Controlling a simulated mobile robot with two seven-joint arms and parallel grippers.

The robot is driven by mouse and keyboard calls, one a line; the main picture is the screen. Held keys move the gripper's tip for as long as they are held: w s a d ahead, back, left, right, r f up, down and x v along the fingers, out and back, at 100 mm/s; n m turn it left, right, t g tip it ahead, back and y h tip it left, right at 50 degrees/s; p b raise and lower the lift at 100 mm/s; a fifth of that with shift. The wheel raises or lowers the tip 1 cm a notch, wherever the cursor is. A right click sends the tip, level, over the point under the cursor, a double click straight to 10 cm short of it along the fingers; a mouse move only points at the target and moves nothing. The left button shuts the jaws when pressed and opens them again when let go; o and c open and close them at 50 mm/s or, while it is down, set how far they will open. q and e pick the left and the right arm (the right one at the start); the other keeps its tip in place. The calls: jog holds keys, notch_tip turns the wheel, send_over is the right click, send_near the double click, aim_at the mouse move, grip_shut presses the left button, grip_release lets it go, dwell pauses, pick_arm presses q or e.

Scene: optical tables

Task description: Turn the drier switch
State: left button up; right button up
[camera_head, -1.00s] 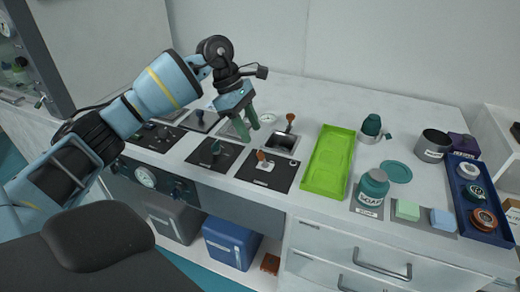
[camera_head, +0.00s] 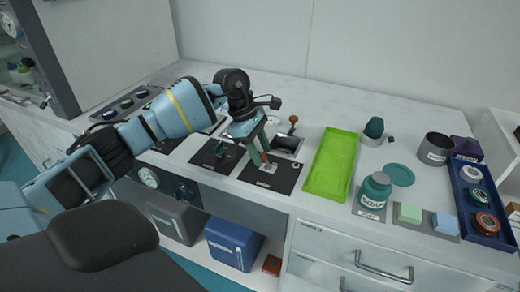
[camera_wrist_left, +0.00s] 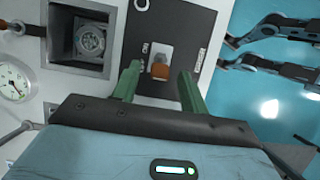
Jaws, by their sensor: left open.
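The switch, with an orange-brown knob (camera_head: 266,167) on a small light base, sits on a square black panel (camera_head: 285,182) on the table. In the left wrist view its knob (camera_wrist_left: 160,71) stands between my green fingertips, with a gap on each side. My left gripper (camera_head: 262,158) is open and comes down from above over this panel. In the head view the fingers partly hide the knob. Whether a finger touches it cannot be told. My right gripper is not in view.
A lever with an orange knob (camera_head: 293,119) stands behind, by a square recess (camera_wrist_left: 90,40). A green tray (camera_head: 330,165) lies right of the panel. Farther right are a soap bottle (camera_head: 375,190) and a blue tray (camera_head: 486,240). Another black panel (camera_head: 217,153) lies to the left.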

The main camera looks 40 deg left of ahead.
pick_arm(q)
grip_shut()
dwell(0.3)
